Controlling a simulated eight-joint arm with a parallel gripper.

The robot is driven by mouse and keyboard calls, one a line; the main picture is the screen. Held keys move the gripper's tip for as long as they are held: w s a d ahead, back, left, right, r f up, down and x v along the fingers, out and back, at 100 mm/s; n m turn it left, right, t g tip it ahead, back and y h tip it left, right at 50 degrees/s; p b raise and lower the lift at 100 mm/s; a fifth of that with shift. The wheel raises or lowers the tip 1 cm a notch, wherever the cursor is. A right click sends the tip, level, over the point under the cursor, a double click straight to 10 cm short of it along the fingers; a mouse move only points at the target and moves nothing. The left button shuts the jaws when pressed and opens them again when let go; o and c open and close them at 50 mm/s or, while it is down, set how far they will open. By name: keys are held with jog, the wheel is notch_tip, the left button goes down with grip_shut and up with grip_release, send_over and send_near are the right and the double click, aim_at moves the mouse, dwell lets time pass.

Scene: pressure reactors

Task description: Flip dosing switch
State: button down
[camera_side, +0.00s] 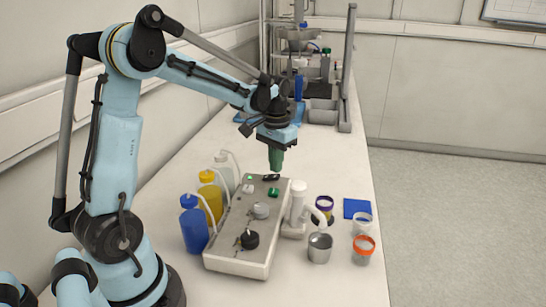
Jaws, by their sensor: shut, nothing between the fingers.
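The dosing unit (236,262) is a grey box with a sloped top on the white bench. Its top carries a black rocker-like switch (271,177) at the far end, a green switch (273,192), a pale switch (249,188), a grey knob (261,210) and a black knob (249,239). A small green light (250,177) shows at the far left corner. My gripper (276,169) is shut and empty, pointing down, with its green fingers just over the black switch. I cannot tell whether the tips touch it. Which control is the dosing switch is not clear.
Blue (194,228), yellow (210,195) and white (222,172) bottles with tubes stand along the unit's left. A white nozzle part (297,208), a metal beaker (320,248) and several jars stand to its right. A rack (322,116) stands at the back.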

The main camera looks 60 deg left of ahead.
aim_at(277, 177)
jog(key=shift+f, duration=0.9)
dwell(0.3)
jog(key=shift+r, duration=3.55)
jog(key=s+d+m+t, duration=0.3)
jog(key=s+d+t, duration=0.4)
jog(key=s+d, duration=0.3)
jog(key=d, duration=0.4)
jog(key=shift+s+d, duration=0.15)
jog(key=shift+d, duration=0.25)
